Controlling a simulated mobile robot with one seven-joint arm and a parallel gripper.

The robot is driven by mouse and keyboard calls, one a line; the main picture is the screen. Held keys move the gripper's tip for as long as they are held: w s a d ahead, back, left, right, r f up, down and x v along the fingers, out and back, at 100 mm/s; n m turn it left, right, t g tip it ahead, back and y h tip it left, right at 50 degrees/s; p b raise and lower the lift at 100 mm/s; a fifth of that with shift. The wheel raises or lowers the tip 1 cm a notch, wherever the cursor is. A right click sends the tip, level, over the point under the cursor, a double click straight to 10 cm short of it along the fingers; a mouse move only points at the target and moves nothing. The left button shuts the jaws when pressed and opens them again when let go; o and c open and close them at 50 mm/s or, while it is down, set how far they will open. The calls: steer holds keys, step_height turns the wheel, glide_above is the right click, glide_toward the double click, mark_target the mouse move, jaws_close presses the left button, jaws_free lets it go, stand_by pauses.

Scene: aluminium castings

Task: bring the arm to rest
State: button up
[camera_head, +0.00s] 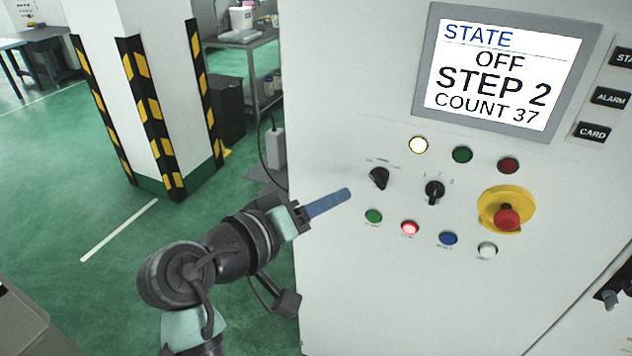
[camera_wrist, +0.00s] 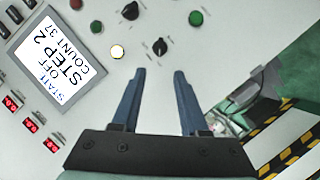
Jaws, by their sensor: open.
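My gripper (camera_head: 328,203) is in front of the white cabinet's left part, pointing at the panel near the left black selector knob. In the wrist view my gripper (camera_wrist: 158,100) shows two blue fingers spread apart with nothing between them. My arm reaches up from the bottom of the head view, bent. No gap between the fingertips and the panel can be judged exactly, but no finger visibly touches a control.
The white cabinet (camera_head: 340,280) carries a screen (camera_head: 500,65) reading OFF, STEP 2, COUNT 37. Near the gripper are a black selector (camera_head: 379,178), a second selector (camera_head: 434,192), several buttons and a red emergency stop (camera_head: 507,217).

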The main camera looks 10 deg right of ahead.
steer(key=a+r+t+y, duration=0.3)
steer(key=r+t, duration=0.2)
steer(key=r, duration=0.5)
steer(key=a+r+t+y, duration=0.25)
steer(key=r+t, duration=0.25)
steer(key=r, duration=0.5)
steer(key=s+a+r+t+y, duration=0.2)
steer(key=s+r+t+y, duration=0.4)
steer(key=s+r, duration=0.7)
step_height(320, 180, up, 3)
steer(key=shift+s+a+f+t, duration=0.2)
steer(key=shift+s+a+t, duration=0.2)
steer(key=shift+t, duration=0.6)
